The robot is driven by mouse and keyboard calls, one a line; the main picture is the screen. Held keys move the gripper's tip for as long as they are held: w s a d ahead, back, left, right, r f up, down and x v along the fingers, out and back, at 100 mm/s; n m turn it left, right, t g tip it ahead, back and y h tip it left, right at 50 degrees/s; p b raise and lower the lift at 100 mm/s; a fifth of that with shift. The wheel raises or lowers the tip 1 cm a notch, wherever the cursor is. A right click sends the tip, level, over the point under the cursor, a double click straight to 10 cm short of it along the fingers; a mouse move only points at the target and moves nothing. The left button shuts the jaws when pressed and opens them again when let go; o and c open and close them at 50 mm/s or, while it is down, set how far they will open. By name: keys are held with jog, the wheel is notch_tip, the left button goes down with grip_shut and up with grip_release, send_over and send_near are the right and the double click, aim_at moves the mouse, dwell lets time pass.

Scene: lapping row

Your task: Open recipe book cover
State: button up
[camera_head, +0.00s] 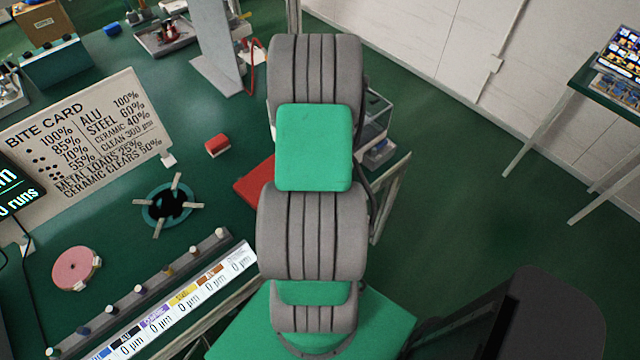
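A flat red item (256,184) lies on the green bench near its right edge, mostly hidden behind my arm. It may be the recipe book; I see no title, and I cannot tell whether its cover is shut or lifted. My grey and green arm stretches up the middle of the picture, over the bench edge. My gripper is not visible, so its place relative to the red item cannot be seen.
A small red block (217,145) sits left of the red item. A teal ring with pale arms (168,204), a pink disc (76,268), a sign card (90,145) and a peg rail (150,290) are on the bench (120,215). Floor at right is mostly clear.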

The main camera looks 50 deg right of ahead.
jog(key=shift+c, duration=0.4)
grip_shut()
dwell(0.4)
